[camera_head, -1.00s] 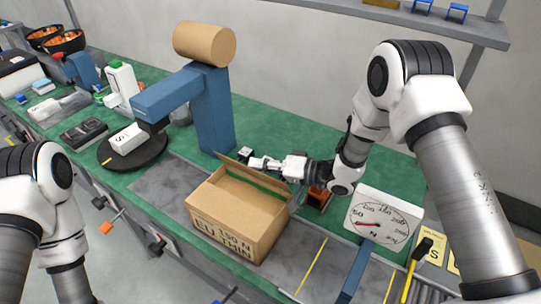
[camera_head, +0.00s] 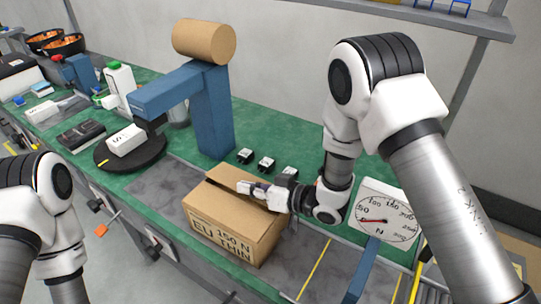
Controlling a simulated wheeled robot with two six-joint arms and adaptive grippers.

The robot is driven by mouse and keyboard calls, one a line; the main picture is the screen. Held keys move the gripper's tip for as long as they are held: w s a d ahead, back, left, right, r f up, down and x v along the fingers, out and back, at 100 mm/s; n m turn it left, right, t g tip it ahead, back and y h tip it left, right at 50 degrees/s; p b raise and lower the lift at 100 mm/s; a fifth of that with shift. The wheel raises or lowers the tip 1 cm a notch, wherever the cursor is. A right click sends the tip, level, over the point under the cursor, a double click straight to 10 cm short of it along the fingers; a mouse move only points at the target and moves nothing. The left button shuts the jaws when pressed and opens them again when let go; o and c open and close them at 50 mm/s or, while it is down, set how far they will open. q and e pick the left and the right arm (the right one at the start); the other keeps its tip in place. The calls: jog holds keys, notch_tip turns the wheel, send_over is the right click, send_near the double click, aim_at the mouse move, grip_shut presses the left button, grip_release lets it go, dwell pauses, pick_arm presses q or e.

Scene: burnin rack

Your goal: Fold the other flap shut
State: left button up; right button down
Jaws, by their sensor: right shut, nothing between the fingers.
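The brown cardboard box (camera_head: 232,232) sits upright on the grey strip of the bench, with black print on its near side. Its far flap (camera_head: 232,177) is tilted down over the top, and a narrow dark gap shows beneath it at the right. My right gripper (camera_head: 243,187) is shut and empty. It reaches in from the right and lies over the flap, seemingly touching it. It hides part of the flap and the box's right top edge. My left arm shows at the left edge, with its gripper out of view.
A dial gauge (camera_head: 384,217) stands right of the box, near my right arm. A blue post with a cardboard roll (camera_head: 205,42) rises behind it. Several small black-and-white parts (camera_head: 266,164) lie behind the box. A round black turntable (camera_head: 104,158) is at the left.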

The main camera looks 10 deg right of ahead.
jog(key=shift+s+a+f, duration=0.1)
jog(key=shift+s+f, duration=0.05)
jog(key=shift+f, duration=0.2)
dwell(0.4)
